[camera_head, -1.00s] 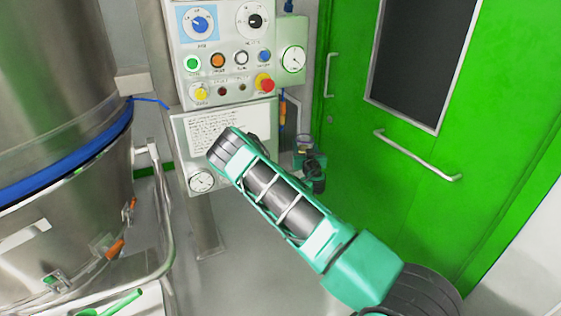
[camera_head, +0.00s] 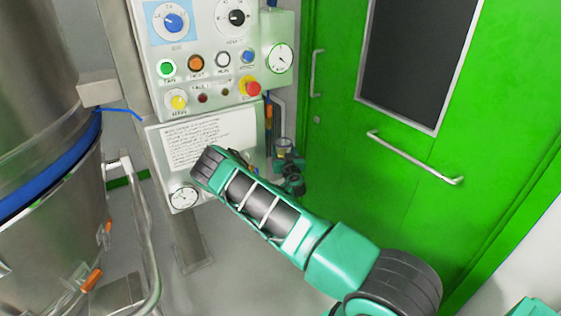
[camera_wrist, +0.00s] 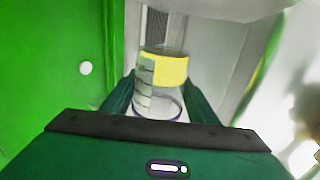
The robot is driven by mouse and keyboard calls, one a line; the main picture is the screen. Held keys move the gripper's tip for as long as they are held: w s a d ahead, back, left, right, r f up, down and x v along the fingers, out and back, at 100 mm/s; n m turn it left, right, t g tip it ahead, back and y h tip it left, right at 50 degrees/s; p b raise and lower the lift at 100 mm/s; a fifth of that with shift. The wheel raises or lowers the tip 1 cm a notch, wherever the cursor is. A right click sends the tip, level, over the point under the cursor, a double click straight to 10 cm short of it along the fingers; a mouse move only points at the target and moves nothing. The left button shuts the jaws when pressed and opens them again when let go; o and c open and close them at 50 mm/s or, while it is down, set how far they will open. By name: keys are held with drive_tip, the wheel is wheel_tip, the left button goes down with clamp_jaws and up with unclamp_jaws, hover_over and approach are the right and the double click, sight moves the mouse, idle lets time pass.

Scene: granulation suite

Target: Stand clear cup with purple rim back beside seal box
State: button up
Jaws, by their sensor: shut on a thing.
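The clear cup with a purple rim (camera_wrist: 144,90) is between the two dark green fingers of my gripper (camera_wrist: 160,88) in the wrist view. It has printed marks on its side and a yellow band or yellow contents. In the head view, the cup (camera_head: 284,146) shows small beyond my arm, beside the control panel, with my gripper (camera_head: 291,168) partly hidden behind my forearm. My gripper is shut on the cup and holds it up off the floor. I cannot make out the seal box in either view.
A control panel (camera_head: 208,95) with knobs, buttons and a red stop button stands left of the cup. A closed green door (camera_head: 375,170) with a bar handle is at the right. A large steel vessel (camera_head: 45,170) with a rail (camera_head: 140,225) stands at the left.

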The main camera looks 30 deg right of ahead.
drive_tip(key=shift+a+f, duration=0.1)
drive_tip(key=shift+f, duration=2.3)
drive_tip(key=shift+f, duration=0.1)
drive_tip(key=o, duration=1.2)
